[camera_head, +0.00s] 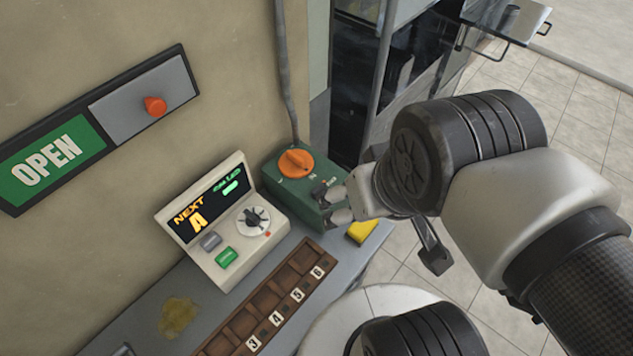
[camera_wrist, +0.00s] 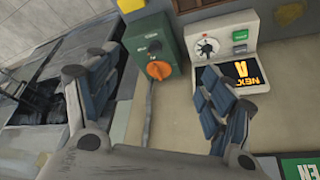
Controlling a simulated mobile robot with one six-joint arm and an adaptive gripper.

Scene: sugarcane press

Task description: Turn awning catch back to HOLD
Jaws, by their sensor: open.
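A green box (camera_head: 282,184) stands against the wall with an orange rotary knob (camera_head: 296,162) on its face. A small dark switch (camera_head: 322,187) with a red mark sits lower on the same box. I see no readable HOLD label and cannot tell which control is the awning catch. My gripper (camera_head: 338,206) is open and empty beside the lower end of the box. In the wrist view the orange knob (camera_wrist: 158,69) shows between the open fingers, apart from both; the dark switch (camera_wrist: 154,46) lies above it.
A pale console (camera_head: 222,222) with a NEXT A display, a dial and buttons stands left of the box. A wooden numbered rack (camera_head: 270,305) and a yellow block (camera_head: 361,232) are on the counter. An OPEN sign (camera_head: 48,160) with a red knob (camera_head: 155,106) is on the wall.

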